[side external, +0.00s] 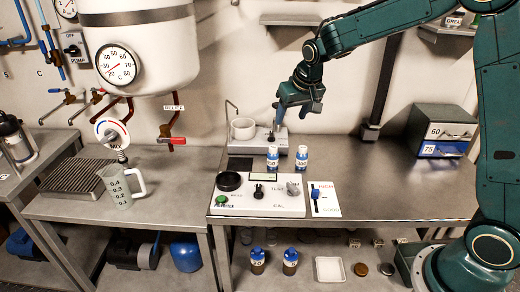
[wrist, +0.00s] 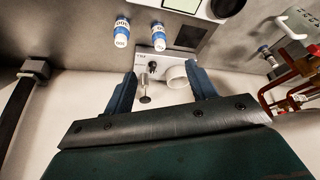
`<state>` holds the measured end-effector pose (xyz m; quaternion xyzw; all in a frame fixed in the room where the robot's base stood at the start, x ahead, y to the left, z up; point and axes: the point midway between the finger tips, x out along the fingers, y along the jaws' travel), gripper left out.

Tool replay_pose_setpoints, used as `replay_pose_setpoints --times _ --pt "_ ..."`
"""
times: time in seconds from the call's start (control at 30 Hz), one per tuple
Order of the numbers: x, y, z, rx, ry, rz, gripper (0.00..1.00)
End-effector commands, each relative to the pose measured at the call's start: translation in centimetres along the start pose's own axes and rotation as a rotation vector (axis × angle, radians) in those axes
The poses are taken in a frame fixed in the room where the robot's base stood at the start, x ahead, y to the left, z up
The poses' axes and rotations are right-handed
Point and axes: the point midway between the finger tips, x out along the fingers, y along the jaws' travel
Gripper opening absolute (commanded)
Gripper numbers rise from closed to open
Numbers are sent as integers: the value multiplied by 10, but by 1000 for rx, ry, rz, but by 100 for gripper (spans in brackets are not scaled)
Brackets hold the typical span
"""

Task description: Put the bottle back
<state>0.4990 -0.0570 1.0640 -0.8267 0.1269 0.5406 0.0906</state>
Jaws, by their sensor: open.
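Two small white-and-blue bottles stand upright side by side on the steel bench, a left one (side external: 272,158) and a right one (side external: 302,159). They also show in the wrist view, the right one at upper left (wrist: 122,33) and the left one beside it (wrist: 158,38). Two more bottles with blue caps and dark contents, one left (side external: 257,261) and one right (side external: 290,262), stand on the lower shelf. My gripper (side external: 291,112) is open and empty, above and behind the bench bottles; its fingers (wrist: 162,88) are spread in the wrist view.
A device with a white cup (side external: 243,128) stands behind the bottles, close below my gripper. A control panel (side external: 290,205) lies in front of them. A measuring jug (side external: 122,188) and a drip grate are left; a drawer box (side external: 442,130) is at right. The bench's right middle is clear.

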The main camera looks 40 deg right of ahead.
Motion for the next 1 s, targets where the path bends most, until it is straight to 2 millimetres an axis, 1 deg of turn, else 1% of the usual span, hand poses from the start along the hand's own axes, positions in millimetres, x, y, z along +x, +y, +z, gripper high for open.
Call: replay_pose_setpoints --times 0.03,0.2,0.37,0.5,0.67,0.8,1.0 --pt "-17 0 6 -10 7 -8 57" --pt "-62 2 32 -46 16 -27 57" --pt "-100 6 60 -79 24 -44 57" --pt "-128 10 88 -110 32 -59 57" --pt "-156 16 122 -145 43 -74 57" --pt "-174 22 154 -177 51 -88 57" --pt "-193 31 201 -223 64 -105 57"
